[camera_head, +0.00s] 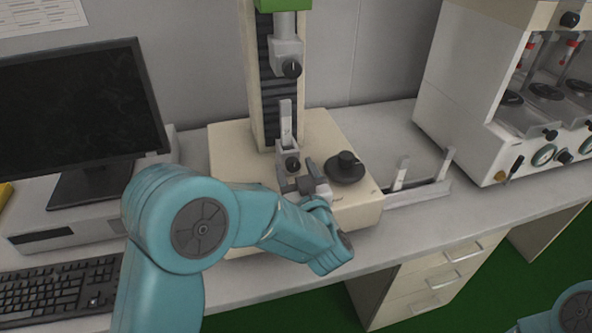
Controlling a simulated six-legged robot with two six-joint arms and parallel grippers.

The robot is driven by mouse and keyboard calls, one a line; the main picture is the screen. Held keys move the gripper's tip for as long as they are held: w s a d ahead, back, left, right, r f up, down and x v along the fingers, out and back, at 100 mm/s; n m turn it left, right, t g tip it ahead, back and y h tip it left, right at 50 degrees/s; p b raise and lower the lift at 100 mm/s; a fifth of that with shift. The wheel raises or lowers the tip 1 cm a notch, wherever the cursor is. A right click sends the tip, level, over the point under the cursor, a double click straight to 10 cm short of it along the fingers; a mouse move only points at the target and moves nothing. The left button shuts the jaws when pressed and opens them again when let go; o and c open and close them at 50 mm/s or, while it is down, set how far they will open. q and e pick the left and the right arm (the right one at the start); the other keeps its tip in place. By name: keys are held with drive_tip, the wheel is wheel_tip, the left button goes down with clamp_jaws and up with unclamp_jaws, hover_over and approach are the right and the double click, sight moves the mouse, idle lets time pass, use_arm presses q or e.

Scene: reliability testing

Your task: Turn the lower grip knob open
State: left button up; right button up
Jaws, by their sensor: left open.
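The lower grip knob (292,163) is a small black knob on the grey lower grip (285,147), above the cream base of the testing machine (230,149). The upper grip with its own black knob (292,68) hangs above it on the column. My left gripper (296,178) is just below and in front of the lower knob, its fingers apart. I cannot tell whether the fingers touch the knob. The right gripper is not in view; only a piece of teal arm shows at the bottom right corner.
A large black dial (345,168) sits on the machine base right of my gripper. A monitor (75,110) and keyboard (58,290) are at the left. A metal bracket (425,190) lies on the bench at the right, before a white tester (455,95).

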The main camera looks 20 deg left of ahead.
use_arm(q)
drive_tip(key=c, duration=1)
drive_tip(key=shift+f+n+b, duration=0.25)
drive_tip(key=shift+n+b, duration=0.35)
drive_tip(key=shift+b, duration=0.4)
drive_tip(key=shift+c, duration=0.2)
drive_tip(key=shift+r, duration=0.25)
drive_tip(key=o, duration=1)
drive_tip(key=shift+o, duration=0.2)
drive_tip(key=v, duration=1.6)
